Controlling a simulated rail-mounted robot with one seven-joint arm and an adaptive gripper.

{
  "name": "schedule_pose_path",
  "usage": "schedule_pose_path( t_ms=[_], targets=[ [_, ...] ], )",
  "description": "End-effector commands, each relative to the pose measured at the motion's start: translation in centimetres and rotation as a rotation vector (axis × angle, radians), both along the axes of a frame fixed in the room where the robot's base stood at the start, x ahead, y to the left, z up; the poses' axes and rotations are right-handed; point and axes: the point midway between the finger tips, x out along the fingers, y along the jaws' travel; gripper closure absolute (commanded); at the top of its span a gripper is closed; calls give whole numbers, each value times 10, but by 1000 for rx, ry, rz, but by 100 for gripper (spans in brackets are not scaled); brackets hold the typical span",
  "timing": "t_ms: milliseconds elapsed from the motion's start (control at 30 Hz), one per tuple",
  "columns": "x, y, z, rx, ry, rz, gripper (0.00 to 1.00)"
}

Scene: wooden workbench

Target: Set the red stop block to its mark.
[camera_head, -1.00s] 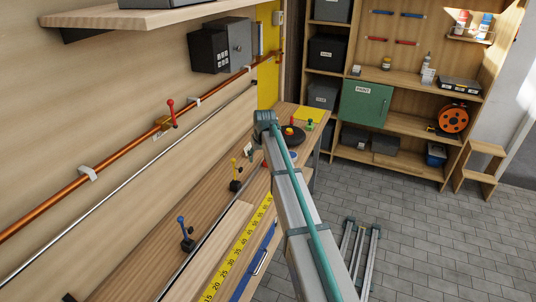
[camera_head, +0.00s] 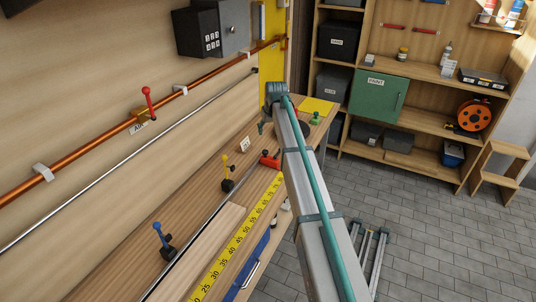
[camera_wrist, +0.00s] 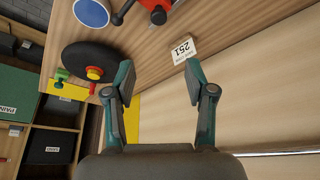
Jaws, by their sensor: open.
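The red stop block (camera_head: 270,160) sits on the bench by the far end of the yellow scale (camera_head: 240,240), just left of my arm. A red part with a dark knob, likely the same block, shows at the top edge of the wrist view (camera_wrist: 160,6), partly cut off. A small white card (camera_head: 244,144) stands near it; in the wrist view the card (camera_wrist: 183,50) reads 251 upside down. My gripper (camera_wrist: 159,78) is open and empty above the bench, its fingers beside the card in the picture. In the head view it is mostly hidden behind my arm.
A yellow-handled stop (camera_head: 227,174) and a blue-handled stop (camera_head: 163,240) stand along the rod. A black disc (camera_wrist: 85,58) with a red and yellow knob lies on the bench. A copper pipe with a red valve handle (camera_head: 149,100) runs along the wall. Shelves stand behind.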

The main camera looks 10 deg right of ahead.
Motion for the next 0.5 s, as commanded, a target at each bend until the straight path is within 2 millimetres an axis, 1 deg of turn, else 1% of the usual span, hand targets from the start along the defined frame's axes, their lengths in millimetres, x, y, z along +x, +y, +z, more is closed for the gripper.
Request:
schedule_pose_path(
  t_ms=[33,133,233,500],
  targets=[
    [0,0,-16,0,0,0,45],
    [0,0,-30,0,0,0,45],
    [0,0,-39,0,0,0,45],
    [5,0,-51,0,3,0,45]
  ],
)
